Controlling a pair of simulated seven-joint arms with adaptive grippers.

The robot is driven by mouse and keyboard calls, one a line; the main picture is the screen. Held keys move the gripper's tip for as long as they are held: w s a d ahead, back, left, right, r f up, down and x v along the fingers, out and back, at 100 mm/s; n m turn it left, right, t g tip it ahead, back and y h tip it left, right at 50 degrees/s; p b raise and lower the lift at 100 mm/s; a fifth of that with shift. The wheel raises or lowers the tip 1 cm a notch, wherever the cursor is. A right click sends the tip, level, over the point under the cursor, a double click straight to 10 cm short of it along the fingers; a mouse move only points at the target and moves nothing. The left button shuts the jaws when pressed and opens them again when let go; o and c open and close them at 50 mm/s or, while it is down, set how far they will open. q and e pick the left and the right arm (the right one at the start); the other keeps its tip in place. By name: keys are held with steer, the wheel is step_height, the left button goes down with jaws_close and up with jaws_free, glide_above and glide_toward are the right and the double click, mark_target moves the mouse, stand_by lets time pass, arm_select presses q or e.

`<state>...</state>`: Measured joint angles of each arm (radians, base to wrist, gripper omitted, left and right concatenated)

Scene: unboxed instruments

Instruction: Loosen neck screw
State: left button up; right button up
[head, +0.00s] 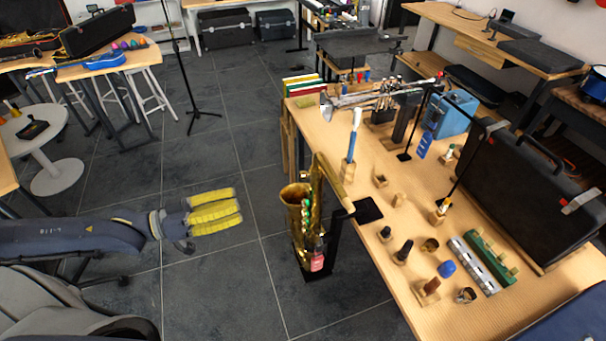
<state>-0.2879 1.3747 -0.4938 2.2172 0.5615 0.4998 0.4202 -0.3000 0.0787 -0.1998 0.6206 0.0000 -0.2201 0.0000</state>
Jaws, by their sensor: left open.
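A brass saxophone (313,222) stands upright in a dark stand on the floor, against the left edge of the wooden workbench. Its bell faces up and to the left, and a pinkish-red item (318,260) shows low on its body. The neck screw is too small to make out. My left gripper (237,207), with yellow fingers, comes in from the left. It is open and empty, pointing right, with a clear gap between it and the saxophone. My right gripper is not in view.
The workbench (350,245) holds mouthpieces, small wooden blocks, a blue-handled tool (353,135), a trumpet (375,95) and a large black case (525,195). A black music stand (190,110) stands behind on the floor. The tiled floor between my left gripper and the saxophone is free.

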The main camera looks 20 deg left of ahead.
mark_target(300, 176)
arm_select(q)
steer(key=shift+w+a+r+m+h, duration=0.1)
steer(key=shift+w+r+m, duration=0.25)
steer(key=shift+m, duration=1.25)
steer(key=shift+w+d+r+m+h, duration=0.1)
steer(key=shift+r+m, duration=0.4)
steer(key=shift+m, duration=1.1)
steer(key=shift+w+a+r+m+h, duration=0.1)
steer(key=shift+w+r+m, duration=0.25)
steer(key=shift+m, duration=1.25)
steer(key=shift+x, duration=8.55)
jaws_close()
